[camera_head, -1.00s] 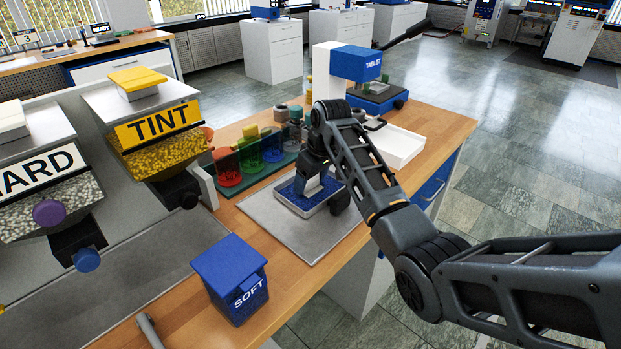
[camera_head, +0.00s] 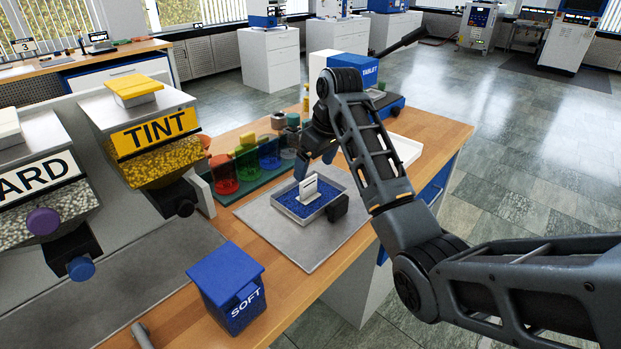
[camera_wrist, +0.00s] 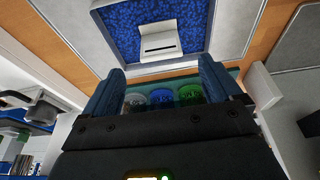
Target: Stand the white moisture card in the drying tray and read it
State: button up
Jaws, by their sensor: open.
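The white moisture card (camera_head: 307,187) stands on its foot in the blue beads of the drying tray (camera_head: 308,222), with nothing holding it. It looks about upright. In the wrist view the card (camera_wrist: 160,42) shows a short dark line on its face; no reading can be made out. The tray's pale rim (camera_wrist: 222,40) is around it. My gripper (camera_head: 316,160) is above and behind the card, apart from it. In the wrist view my gripper's two blue fingers (camera_wrist: 161,82) are spread wide with nothing between them.
The tray sits on a grey metal plate (camera_head: 285,240). A green rack of coloured cups (camera_head: 246,170) stands behind it. A blue SOFT bin (camera_head: 228,285) is at front left, the TINT hopper (camera_head: 150,140) at left.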

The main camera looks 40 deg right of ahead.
jog(key=v, duration=0.3)
jog(key=shift+s+r, duration=0.1)
jog(key=shift+r, duration=0.2)
dwell(0.4)
